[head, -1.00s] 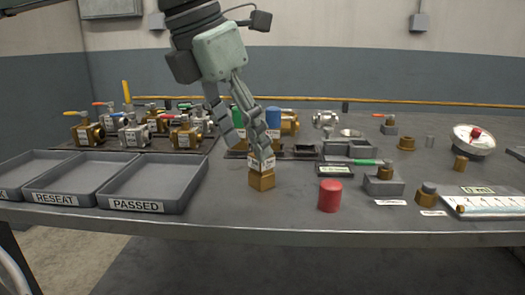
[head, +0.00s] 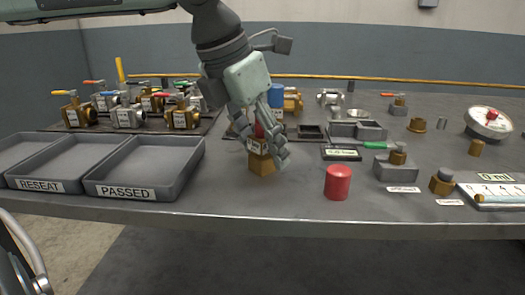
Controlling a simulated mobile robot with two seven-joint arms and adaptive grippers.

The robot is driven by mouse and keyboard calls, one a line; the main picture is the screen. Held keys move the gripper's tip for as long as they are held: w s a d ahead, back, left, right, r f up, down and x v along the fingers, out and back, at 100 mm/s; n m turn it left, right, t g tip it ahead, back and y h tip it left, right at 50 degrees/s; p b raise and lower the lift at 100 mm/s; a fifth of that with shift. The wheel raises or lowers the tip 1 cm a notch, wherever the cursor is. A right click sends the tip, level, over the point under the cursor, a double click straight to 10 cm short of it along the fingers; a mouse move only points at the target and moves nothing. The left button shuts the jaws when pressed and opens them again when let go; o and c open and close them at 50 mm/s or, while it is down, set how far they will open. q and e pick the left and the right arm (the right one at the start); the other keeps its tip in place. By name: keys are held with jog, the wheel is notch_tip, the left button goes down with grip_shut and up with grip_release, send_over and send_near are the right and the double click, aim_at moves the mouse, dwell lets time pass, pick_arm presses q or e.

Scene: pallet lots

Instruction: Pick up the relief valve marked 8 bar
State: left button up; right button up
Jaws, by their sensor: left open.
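A brass valve (head: 261,164) with a white label band and a red top stands upright near the front middle of the table. Its marking is too small to read, so I cannot tell whether it says 8 bar. My left gripper (head: 264,142) comes down from above and is open, with one finger at the right front of this valve and the other mostly hidden behind it. I cannot tell whether the fingers touch it. A blue-topped valve (head: 276,95) stands behind the gripper, partly covered. My right gripper is not in view.
A PASSED tray (head: 150,165) and a RESEAT tray (head: 60,165) stand empty at the left. A red cylinder (head: 338,182) stands close to the right of the gripper. Several lever valves (head: 128,117) stand behind the trays. A grey block (head: 397,168) and a dial gauge (head: 488,122) are at the right.

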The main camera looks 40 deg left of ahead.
pick_arm(q)
grip_shut()
dwell(0.3)
jog(key=shift+r, duration=0.2)
